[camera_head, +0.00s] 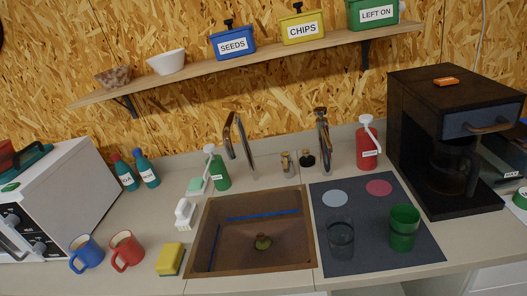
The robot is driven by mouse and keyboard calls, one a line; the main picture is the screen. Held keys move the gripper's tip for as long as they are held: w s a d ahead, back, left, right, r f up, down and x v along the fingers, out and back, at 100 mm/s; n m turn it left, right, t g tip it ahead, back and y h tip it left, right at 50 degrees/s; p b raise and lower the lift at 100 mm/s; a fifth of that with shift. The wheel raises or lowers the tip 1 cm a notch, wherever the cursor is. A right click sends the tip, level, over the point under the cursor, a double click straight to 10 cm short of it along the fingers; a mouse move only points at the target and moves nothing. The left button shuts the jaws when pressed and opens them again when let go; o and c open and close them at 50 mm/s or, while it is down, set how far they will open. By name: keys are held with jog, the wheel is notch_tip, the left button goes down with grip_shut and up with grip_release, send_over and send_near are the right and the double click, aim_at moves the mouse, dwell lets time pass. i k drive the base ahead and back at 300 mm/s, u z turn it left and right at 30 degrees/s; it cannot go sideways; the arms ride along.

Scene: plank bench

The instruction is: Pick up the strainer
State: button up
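A small round olive-green piece with a raised knob (263,242) sits at the drain on the floor of the brown sink (205,240). It looks like the strainer, but it is too small to make out in detail. Blue strips lie along the sink's back and left sides. My gripper is not in view.
Two tall taps (238,140) stand behind the sink. A yellow sponge (170,258), a red mug (126,250) and a blue mug (87,253) are to its left.

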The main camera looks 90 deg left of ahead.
aim_at(262, 243)
jog(key=u, duration=0.65)
jog(key=i, duration=0.1)
jog(key=u, duration=1.45)
jog(key=k, duration=0.9)
jog(key=u, duration=0.2)
jog(key=i, duration=0.9)
jog(key=z, duration=0.4)
